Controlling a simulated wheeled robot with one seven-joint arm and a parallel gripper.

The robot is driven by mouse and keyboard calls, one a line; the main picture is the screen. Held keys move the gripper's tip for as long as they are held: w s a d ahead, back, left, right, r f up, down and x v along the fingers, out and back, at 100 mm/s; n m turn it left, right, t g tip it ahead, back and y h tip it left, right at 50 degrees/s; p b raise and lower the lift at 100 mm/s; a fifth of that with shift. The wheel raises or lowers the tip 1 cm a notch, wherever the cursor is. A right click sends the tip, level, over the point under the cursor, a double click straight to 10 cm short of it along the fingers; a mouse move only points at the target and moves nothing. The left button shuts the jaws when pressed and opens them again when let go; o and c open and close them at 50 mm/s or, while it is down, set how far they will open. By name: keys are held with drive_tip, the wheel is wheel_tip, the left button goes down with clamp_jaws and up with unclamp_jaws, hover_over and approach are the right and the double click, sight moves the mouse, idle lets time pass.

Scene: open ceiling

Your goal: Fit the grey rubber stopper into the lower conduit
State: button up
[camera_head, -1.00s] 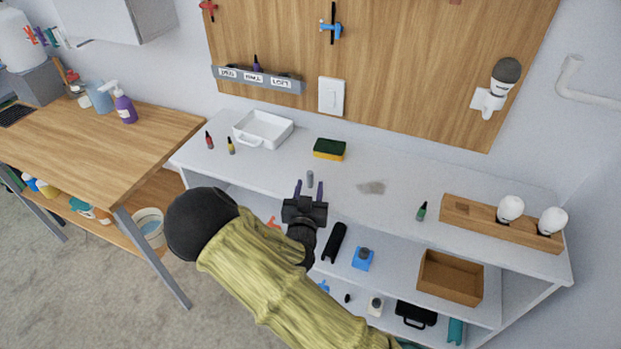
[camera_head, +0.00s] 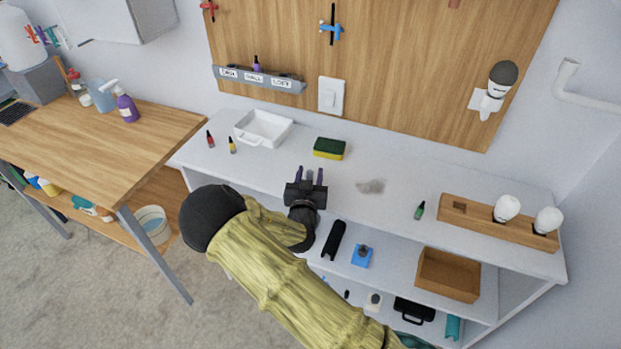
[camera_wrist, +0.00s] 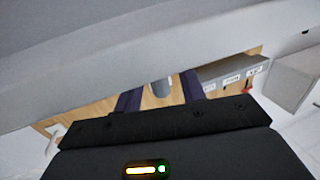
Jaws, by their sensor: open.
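The grey stopper is a small grey cylinder seen between my gripper's fingers in the wrist view (camera_wrist: 160,88). In the head view my gripper (camera_head: 310,175) hides it. My gripper has purple fingers, is open, and sits low over the white worktop, with one finger on each side of the stopper. Whether a finger touches it I cannot tell. A white conduit (camera_head: 592,103) with an elbow runs along the wall at the upper right. Only this one conduit shows, and I cannot tell whether it is the lower one.
On the white worktop (camera_head: 390,170) are a sponge (camera_head: 329,148), a white tray (camera_head: 263,128), a grey patch (camera_head: 370,186), a green bottle (camera_head: 420,210) and a wooden holder (camera_head: 470,218) with white bulbs. A lamp (camera_head: 496,90) juts from the board. Shelves below hold more things.

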sight(310, 172)
drive_tip(key=shift+c, duration=0.4)
clamp_jaws()
wheel_tip(310, 172, up, 10)
drive_tip(key=shift+b, duration=0.7)
